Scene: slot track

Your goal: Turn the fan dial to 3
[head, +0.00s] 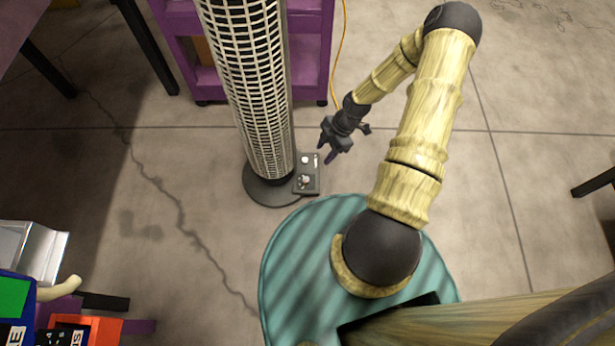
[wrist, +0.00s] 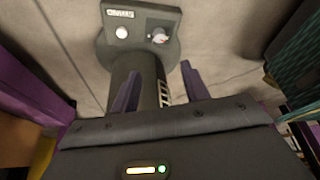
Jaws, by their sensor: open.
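The tower fan (head: 248,80) stands upright on a round dark base, with a pale grille. A small grey control panel (head: 313,187) juts from the base's right side. The fan dial (head: 304,181) is a small silver knob at the panel's lower end. In the wrist view the panel (wrist: 140,48) is at the top, with the dial (wrist: 159,36) at its right and a round white button (wrist: 121,32) at its left. The dial's setting is too small to read. My gripper (head: 325,151) is open and empty, to the panel's upper right and apart from it. Its fingers (wrist: 158,84) frame the fan's dark column in the wrist view.
A purple shelf cart (head: 311,60) stands behind the fan, with a yellow cable (head: 339,60) running down beside it. Boxes and a metal container (head: 42,252) are at the lower left. The concrete floor right of my arm is mostly clear.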

